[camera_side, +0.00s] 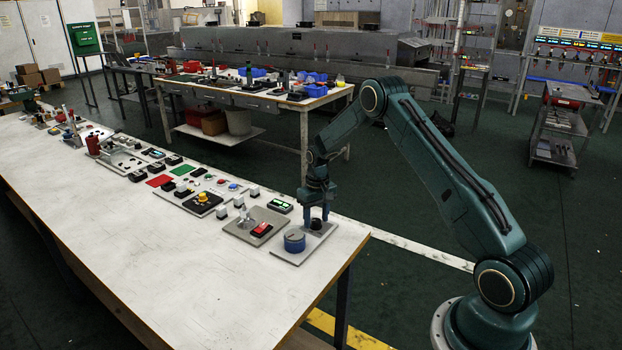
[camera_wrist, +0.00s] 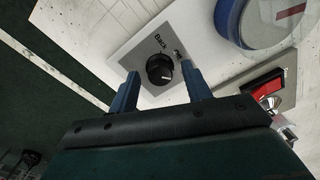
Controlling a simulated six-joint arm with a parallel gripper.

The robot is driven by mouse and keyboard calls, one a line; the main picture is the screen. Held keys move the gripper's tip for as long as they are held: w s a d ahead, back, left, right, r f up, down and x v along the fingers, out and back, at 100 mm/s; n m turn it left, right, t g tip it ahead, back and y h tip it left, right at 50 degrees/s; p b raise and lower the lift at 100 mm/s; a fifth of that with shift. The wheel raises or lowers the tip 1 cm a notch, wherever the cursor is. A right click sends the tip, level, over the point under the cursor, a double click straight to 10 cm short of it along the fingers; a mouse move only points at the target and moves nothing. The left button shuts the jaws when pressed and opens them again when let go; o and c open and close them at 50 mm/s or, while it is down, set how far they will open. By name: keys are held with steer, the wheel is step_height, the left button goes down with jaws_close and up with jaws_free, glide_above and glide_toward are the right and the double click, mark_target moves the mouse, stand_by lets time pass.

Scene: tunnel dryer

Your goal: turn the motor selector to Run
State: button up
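The motor selector looks to be a black round knob (camera_wrist: 160,68) on a grey plate (camera_wrist: 143,52) in the wrist view. A pale pointer mark shows on the knob's lower right, away from "Back". My gripper (camera_wrist: 160,85) is open, with one blue finger on each side of the knob's near edge. I cannot tell whether either finger touches it. In the side view my gripper (camera_side: 317,208) points down over the plate's far right part, largely hiding the knob.
A large blue round dial (camera_side: 294,240) stands close to the left of my gripper. A red rocker switch (camera_side: 261,229) sits on the neighbouring plate. Further panels line the bench to the left. The bench's near part (camera_side: 190,265) is clear.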

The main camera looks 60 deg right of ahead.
mark_target(317, 221)
steer(key=shift+r, duration=0.1)
step_height(317, 221, up, 14)
steer(key=shift+d, duration=0.15)
stand_by(0.6)
stand_by(0.4)
steer(key=s+a+r+n+t, duration=0.1)
steer(key=s+a+r, duration=0.5)
steer(key=a+r, duration=0.25)
steer(key=s+a+r+n+t, duration=0.1)
steer(key=s+a+r+t, duration=0.1)
steer(key=s+a+r, duration=0.6)
steer(key=s+a+n+t, duration=0.1)
steer(key=s+a, duration=0.3)
steer(key=s, duration=0.4)
steer(key=s+a+n+t, duration=0.1)
steer(key=s+a, duration=0.2)
steer(key=s, duration=0.6)
steer(key=shift+s+a+r+n+t, duration=0.3)
steer(key=shift+a+n, duration=0.1)
